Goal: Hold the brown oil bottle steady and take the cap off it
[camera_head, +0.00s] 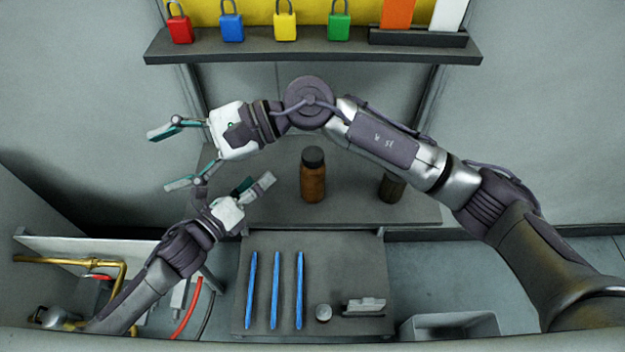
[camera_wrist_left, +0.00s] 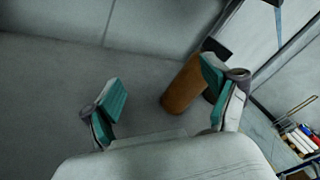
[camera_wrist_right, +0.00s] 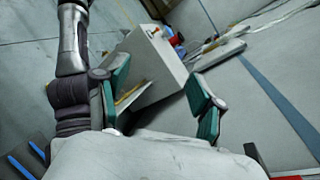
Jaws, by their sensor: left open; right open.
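The brown oil bottle (camera_head: 313,184) stands upright on the grey worktop (camera_head: 350,207), with its black cap (camera_head: 313,158) on top. My left gripper (camera_head: 254,182) is open and empty to the left of the bottle, apart from it. In the left wrist view the brown bottle (camera_wrist_left: 184,86) shows beyond the right finger, which hides part of it. My right gripper (camera_head: 164,158) is open and empty farther left, with its arm reaching across behind the bottle in the head picture.
A dark bottle (camera_head: 391,188) stands right of the brown one, partly hidden by my right arm. A lower surface (camera_head: 345,265) holds blue sticks (camera_head: 276,290), a small round piece (camera_head: 323,313) and a grey block (camera_head: 364,306). Coloured padlocks (camera_head: 285,26) stand on a shelf (camera_head: 310,48).

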